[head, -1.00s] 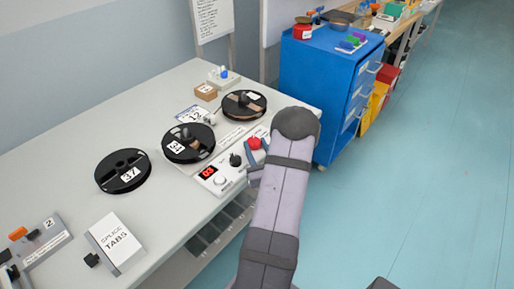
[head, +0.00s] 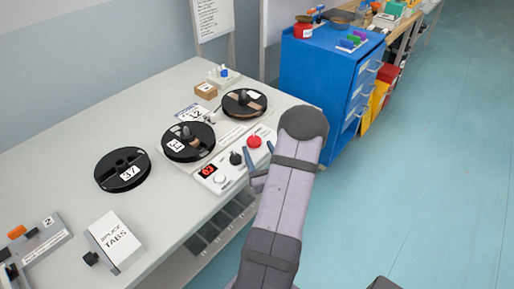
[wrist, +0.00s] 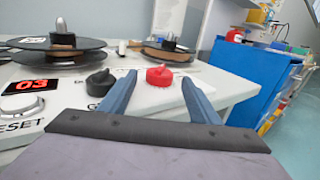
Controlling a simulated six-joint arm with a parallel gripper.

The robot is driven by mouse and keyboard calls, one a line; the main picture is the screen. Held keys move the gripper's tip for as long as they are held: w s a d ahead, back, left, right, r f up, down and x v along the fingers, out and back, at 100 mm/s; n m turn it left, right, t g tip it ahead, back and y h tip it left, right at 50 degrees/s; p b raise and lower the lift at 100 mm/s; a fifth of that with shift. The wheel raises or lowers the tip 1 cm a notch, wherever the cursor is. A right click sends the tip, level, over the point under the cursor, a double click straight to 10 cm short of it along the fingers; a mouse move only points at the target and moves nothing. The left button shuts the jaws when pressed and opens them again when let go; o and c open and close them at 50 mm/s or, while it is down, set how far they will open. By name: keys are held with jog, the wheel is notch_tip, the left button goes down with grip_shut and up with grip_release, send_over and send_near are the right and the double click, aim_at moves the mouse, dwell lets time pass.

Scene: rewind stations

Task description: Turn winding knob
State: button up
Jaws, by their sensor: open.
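A control panel (head: 213,183) on the bench carries a red knob (head: 254,141) and a black knob (head: 236,158); which one is the winding knob I cannot tell. The wrist view shows the red knob (wrist: 159,77) between and beyond my fingertips, and the black knob (wrist: 100,83) to their left. My gripper (head: 259,156) is open and empty, on the near side of the panel. A red display (wrist: 29,85) reads 03. Two black reels, a middle one (head: 180,153) and a rear one (head: 233,110), stand behind the panel.
A loose black reel (head: 112,180) lies to the left on the bench (head: 75,138). A white splice tabs box (head: 114,240) stands at the near left. A blue cabinet (head: 312,90) stands right of the bench. The floor at right is clear.

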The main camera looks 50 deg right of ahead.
jog(key=shift+b+v, duration=0.4)
jog(key=shift+v, duration=1.9)
